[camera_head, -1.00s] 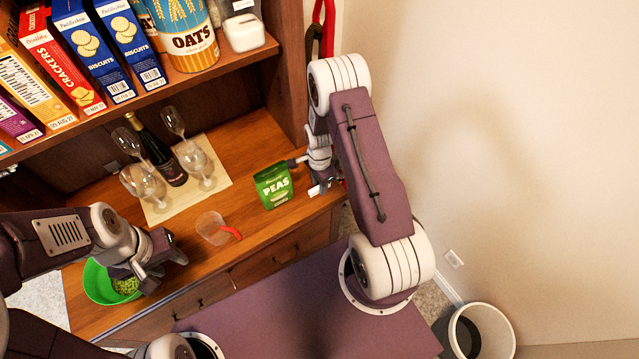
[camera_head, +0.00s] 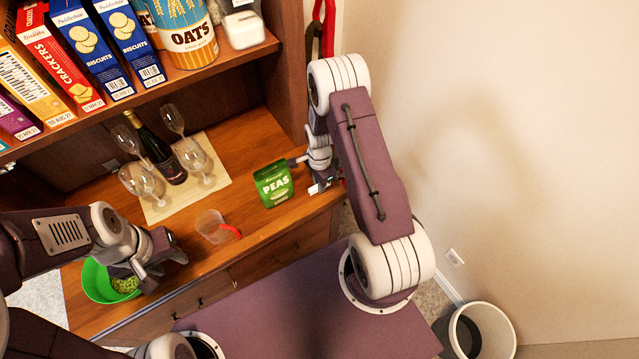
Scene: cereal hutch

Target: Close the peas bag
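The green peas bag (camera_head: 273,187) stands upright on the wooden counter, its printed front facing me. My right gripper (camera_head: 306,173) is at the bag's right side, with one finger reaching toward its upper right edge and another part lower, to the right. Whether it touches the bag or is shut on it, I cannot tell. My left gripper (camera_head: 158,275) is at the green bowl (camera_head: 98,281) at the counter's front left, beside and partly over its rim. Its fingers look apart, with nothing seen between them. Green peas (camera_head: 125,284) lie in the bowl.
A clear cup with a red handle (camera_head: 211,226) stands between bowl and bag. Several wine glasses (camera_head: 140,178) and a dark bottle (camera_head: 168,160) stand on a mat (camera_head: 215,187) behind. A wall is at right.

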